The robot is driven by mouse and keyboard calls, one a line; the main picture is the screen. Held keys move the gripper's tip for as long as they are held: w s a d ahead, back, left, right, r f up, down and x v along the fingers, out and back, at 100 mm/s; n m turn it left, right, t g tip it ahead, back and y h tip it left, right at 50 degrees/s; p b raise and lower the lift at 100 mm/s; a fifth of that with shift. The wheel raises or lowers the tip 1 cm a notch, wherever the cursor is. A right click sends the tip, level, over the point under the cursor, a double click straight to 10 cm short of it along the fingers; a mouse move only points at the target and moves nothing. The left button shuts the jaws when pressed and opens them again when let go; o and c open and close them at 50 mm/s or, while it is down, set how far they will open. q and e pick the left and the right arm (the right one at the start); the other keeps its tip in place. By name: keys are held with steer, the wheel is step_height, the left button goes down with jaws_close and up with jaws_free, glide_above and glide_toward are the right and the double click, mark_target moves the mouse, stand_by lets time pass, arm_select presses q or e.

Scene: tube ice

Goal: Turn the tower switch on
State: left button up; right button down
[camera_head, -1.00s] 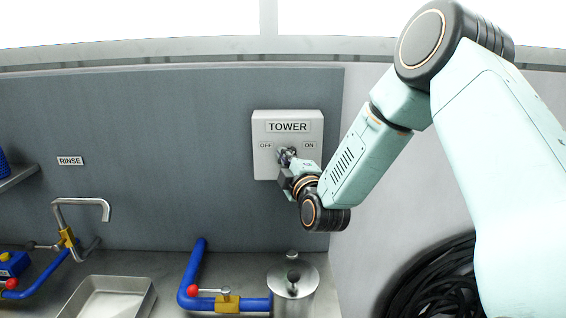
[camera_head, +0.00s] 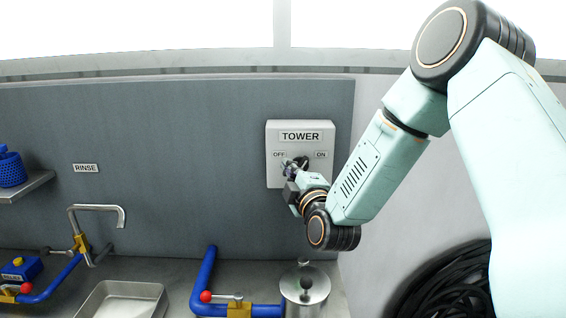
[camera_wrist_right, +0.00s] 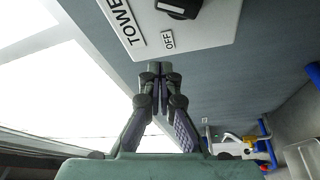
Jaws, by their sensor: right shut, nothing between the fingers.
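The tower switch is a pale box (camera_head: 273,150) on the grey wall, labelled TOWER, with OFF on its left and ON on its right. Its black knob (camera_head: 304,162) is partly hidden behind my right gripper in the head view. In the wrist view the knob (camera_wrist_right: 182,9) is cut off by the top edge and shows a white mark; I cannot tell which label it is set to. My right gripper (camera_head: 287,163) is shut and empty, left of the knob near the OFF label. In the wrist view its closed fingertips (camera_wrist_right: 160,68) are apart from the knob. My left gripper is out of view.
Below are a steel counter with a tray (camera_head: 120,300), a blue pipe (camera_head: 203,280) with a red-handled valve, a steel canister (camera_head: 305,290) and a faucet (camera_head: 100,210). A black hose coil (camera_head: 440,285) hangs at right.

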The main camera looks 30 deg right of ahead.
steer(key=s+a+f+m+g+y, duration=0.1)
steer(key=s+a+f+m+g, duration=0.15)
steer(key=s+f, duration=0.4)
steer(key=s+a+f+m+g+y, duration=0.1)
steer(key=s+a+f+g+y, duration=0.2)
steer(key=f, duration=0.7)
steer(key=s+a+f+m+g, duration=0.1)
steer(key=s+a+f+g, duration=0.3)
steer(key=f, duration=0.4)
steer(key=s+a+f+m+g, duration=0.1)
steer(key=s+f+m+g, duration=0.25)
steer(key=s, duration=0.55)
steer(key=s+a+f+m+g, duration=0.1)
steer(key=s+f+m+g, duration=0.3)
steer(key=s, duration=0.6)
steer(key=s+a+f+m+g, duration=0.1)
steer(key=s+a+f+g, duration=0.1)
steer(key=s+f, duration=0.55)
step_height(320, 180, down, 16)
steer(key=s+b, duration=0.1)
steer(key=b, duration=1.6)
steer(key=shift+r+b, duration=0.25)
steer(key=shift+b, duration=0.1)
steer(key=shift+d, duration=0.1)
